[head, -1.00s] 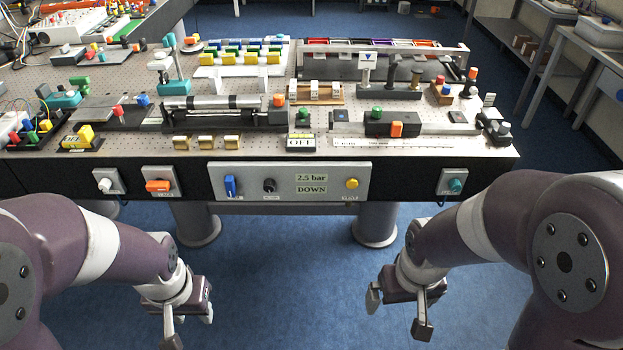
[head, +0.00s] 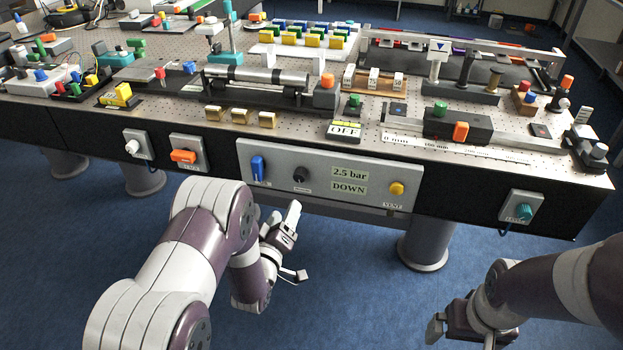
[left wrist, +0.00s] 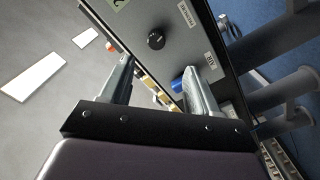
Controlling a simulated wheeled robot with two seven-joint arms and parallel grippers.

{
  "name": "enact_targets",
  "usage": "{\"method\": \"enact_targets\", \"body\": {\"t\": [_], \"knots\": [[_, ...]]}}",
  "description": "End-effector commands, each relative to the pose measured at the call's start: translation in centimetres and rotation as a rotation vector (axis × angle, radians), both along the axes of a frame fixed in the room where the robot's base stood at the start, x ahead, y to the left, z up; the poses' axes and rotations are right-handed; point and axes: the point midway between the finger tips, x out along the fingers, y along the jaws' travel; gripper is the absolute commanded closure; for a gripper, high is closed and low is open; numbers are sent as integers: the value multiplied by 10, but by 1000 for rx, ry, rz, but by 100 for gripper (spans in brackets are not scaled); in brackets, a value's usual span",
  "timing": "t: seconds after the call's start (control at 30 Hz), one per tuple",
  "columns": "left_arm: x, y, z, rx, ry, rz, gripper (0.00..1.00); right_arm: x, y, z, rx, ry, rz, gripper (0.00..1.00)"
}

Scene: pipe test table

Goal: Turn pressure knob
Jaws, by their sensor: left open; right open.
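The black pressure knob (head: 301,174) sits on the grey control panel (head: 324,203) on the table's front face. Right of it are the labels "2.5 bar" and "DOWN". In the left wrist view the knob (left wrist: 156,41) shows beyond and between my open fingers, with its pointer mark too small to read. My left gripper (head: 296,240) is open and empty, below and in front of the panel, apart from the knob. It also shows in the left wrist view (left wrist: 160,85). My right gripper (head: 445,332) is open and empty, low at the right, far from the panel.
On the same panel are a blue switch (head: 257,168) left of the knob and a yellow button (head: 396,188) at the right. An orange switch (head: 184,156) and a teal knob (head: 523,211) sit on separate plates. The space before the panel is free.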

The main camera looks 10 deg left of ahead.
Motion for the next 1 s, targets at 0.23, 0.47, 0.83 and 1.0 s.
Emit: {"method": "enact_targets", "body": {"t": [0.23,0.47,0.83,1.0], "knots": [[37,-2,6,-38,-29,-2,39,0,0,-2,0,0,0,0],[95,-4,5,-37,-26,-1,39,0,0,-4,0,1,0,0],[127,-5,5,-36,-24,0,39,0,0,-5,0,1,0,0],[127,-5,6,-35,-24,0,49,0,0,-5,0,1,0,0]]}}
